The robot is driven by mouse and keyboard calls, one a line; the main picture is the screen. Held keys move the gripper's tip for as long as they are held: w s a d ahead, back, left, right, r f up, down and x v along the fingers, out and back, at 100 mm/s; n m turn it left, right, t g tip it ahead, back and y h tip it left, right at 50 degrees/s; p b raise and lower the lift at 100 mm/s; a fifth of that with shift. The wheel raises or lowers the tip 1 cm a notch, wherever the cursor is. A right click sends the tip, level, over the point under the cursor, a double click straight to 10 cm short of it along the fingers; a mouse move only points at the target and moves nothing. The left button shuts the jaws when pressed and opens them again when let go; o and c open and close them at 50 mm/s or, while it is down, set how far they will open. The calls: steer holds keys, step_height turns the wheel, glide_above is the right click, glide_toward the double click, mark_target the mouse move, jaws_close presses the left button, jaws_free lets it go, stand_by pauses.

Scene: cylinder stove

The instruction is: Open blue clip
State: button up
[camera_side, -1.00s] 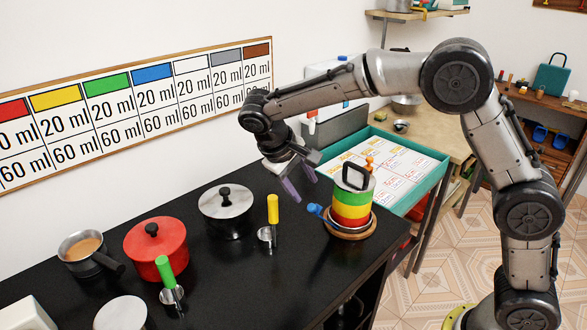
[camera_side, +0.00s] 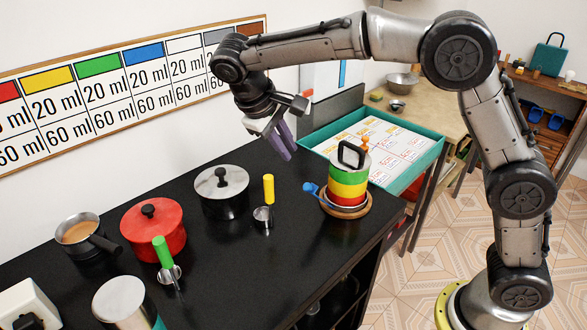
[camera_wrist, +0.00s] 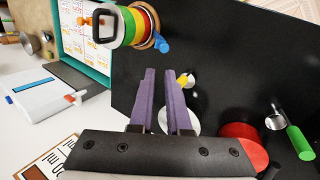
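The striped cylinder stack (camera_side: 347,188), with green, yellow and red bands and a black handle on top, stands on a round wooden base at the right end of the black counter. The blue clip (camera_side: 311,188) sticks out low on its left side. It also shows in the wrist view (camera_wrist: 161,44), beside the stack. An orange clip (camera_side: 364,145) is on the stack's far side. My gripper (camera_side: 290,156) hangs above the counter, up and left of the stack, apart from it. Its purple fingers (camera_wrist: 160,72) have a narrow gap between them and hold nothing.
A silver-lidded pot (camera_side: 222,188), a red pot (camera_side: 153,230) and a saucepan (camera_side: 82,236) stand to the left. A teal tray (camera_side: 425,168) is behind the stack. The counter's front right is clear.

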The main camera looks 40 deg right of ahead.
steer(key=shift+w+a+f+n, duration=0.1)
steer(key=shift+n, duration=0.45)
steer(key=shift+a+f+n, duration=0.1)
steer(key=shift+n, duration=0.45)
jaws_close()
step_height(320, 180, down, 6)
steer(key=a+n+y, duration=0.1)
steer(key=a+n, duration=0.2)
steer(key=n, duration=1.1)
steer(key=x, duration=1)
steer(key=shift+s+d+r, duration=0.15)
steer(key=shift+d+r, duration=0.4)
steer(key=shift+d, duration=0.2)
steer(key=shift+s+d+r, duration=0.1)
steer(key=shift+d+r, duration=0.45)
steer(key=shift+d, duration=0.2)
